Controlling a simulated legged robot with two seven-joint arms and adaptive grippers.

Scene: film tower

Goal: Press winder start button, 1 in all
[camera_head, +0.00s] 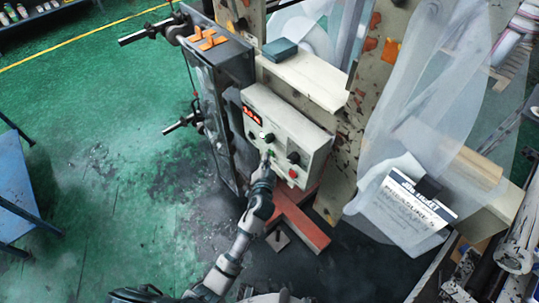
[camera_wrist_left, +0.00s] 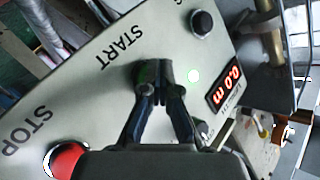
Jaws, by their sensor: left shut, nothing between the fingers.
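The winder's pale control box (camera_head: 306,131) faces me, with a red digital display (camera_head: 252,115) and a red button (camera_head: 293,173). My left gripper (camera_head: 267,160) is at the face of this box. In the left wrist view my left gripper (camera_wrist_left: 158,76) is shut and empty, its fingertips together beside the word START. The red STOP button (camera_wrist_left: 67,160) lies lower left. My right gripper is not in view.
A small greenish-white light (camera_wrist_left: 193,76) glows right of the fingertips. A black knob (camera_wrist_left: 202,23) and the lit display (camera_wrist_left: 229,88) are on the same panel. A dark panel with orange clips (camera_head: 207,40) stands left of the box.

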